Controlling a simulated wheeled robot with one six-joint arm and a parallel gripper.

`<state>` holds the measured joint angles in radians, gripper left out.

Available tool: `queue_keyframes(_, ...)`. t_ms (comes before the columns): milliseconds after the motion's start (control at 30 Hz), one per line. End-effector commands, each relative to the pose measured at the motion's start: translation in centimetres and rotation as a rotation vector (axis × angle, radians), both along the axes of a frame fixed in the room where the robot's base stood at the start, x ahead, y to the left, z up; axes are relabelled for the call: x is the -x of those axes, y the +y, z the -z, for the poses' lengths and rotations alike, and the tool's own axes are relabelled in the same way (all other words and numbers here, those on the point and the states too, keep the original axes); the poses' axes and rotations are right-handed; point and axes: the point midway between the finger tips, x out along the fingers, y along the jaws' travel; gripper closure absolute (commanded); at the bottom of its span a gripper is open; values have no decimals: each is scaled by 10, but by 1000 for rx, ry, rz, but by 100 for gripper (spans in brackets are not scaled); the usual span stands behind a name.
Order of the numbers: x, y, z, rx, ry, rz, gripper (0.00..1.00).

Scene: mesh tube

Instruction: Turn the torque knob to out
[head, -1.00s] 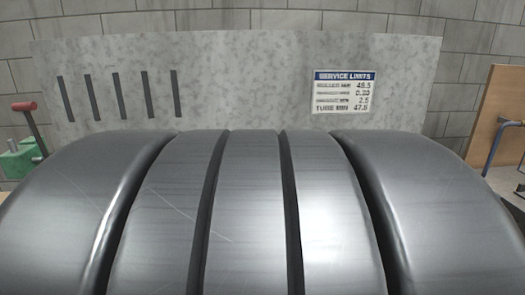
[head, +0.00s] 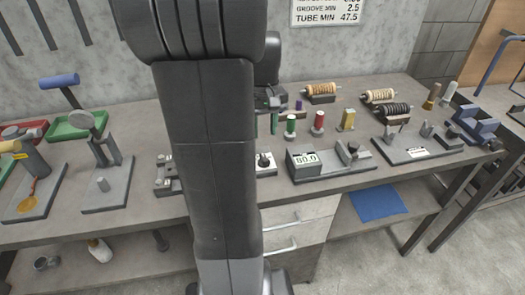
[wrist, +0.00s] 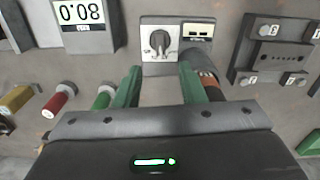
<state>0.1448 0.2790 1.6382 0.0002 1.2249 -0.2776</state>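The torque knob (wrist: 159,41) is a small round dial on a white plate with dark marks around it, near the top middle of the wrist view. In the head view the knob (head: 264,160) shows just right of my arm, which hides part of its surroundings. The knob's pointer setting is too small to read. My gripper (wrist: 158,84) has two green fingers spread apart with nothing between them. The knob appears beyond the fingertips, apart from them.
A digital display unit (head: 305,160) stands right of the knob. Red (head: 318,122) and yellow (head: 347,119) cylinders and several wound spools stand behind. A dark cylinder with a copper band (wrist: 207,82) lies close by the right finger in the wrist view.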

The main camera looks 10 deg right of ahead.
Motion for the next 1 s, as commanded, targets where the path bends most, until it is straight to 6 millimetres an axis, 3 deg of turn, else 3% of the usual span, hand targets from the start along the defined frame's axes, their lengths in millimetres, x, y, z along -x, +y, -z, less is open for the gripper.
queue_keyframes(200,1,0,50,0,5,0,64)
queue_keyframes(400,1,0,81,-1,3,0,64)
queue_keyframes(600,0,0,94,0,1,0,64)
queue_keyframes(867,0,0,95,0,0,0,64)
queue_keyframes(1000,0,0,95,0,0,0,87)
